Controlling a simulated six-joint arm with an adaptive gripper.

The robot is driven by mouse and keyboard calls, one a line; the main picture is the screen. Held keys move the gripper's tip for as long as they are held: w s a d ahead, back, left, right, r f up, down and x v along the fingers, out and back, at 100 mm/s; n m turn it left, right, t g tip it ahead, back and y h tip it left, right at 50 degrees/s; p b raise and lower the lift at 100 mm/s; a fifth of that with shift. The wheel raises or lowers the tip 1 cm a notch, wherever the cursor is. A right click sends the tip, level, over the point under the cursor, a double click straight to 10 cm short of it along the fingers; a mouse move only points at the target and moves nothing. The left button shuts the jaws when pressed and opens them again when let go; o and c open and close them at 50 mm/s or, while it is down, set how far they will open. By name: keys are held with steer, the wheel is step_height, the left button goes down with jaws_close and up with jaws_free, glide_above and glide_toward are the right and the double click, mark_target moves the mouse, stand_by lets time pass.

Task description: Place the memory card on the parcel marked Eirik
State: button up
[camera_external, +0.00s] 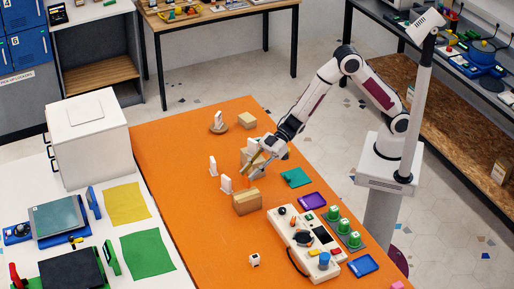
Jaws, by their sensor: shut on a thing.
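My gripper (256,168) is low over the orange table, pointing down, beside the middle cardboard parcel. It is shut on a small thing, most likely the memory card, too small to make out. Three cardboard parcels stand in a loose line: a near parcel (247,202), a middle parcel (247,154) partly hidden by my gripper, and a far parcel (247,120). I cannot read any name, so I cannot tell which parcel is Eirik's.
A teal mat (297,177), a purple tray (313,201) and a control panel (305,240) lie at the right on the orange table (190,225). The table's left part is clear.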

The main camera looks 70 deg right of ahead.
steer(key=shift+f, duration=1.9)
steer(key=shift+f, duration=0.15)
steer(key=o, duration=0.8)
steer(key=shift+o, duration=0.2)
steer(key=shift+r, duration=0.2)
steer(key=shift+s+d+r, duration=0.15)
steer(key=shift+d+r, duration=0.05)
steer(key=shift+d, duration=0.25)
steer(key=v, duration=1.1)
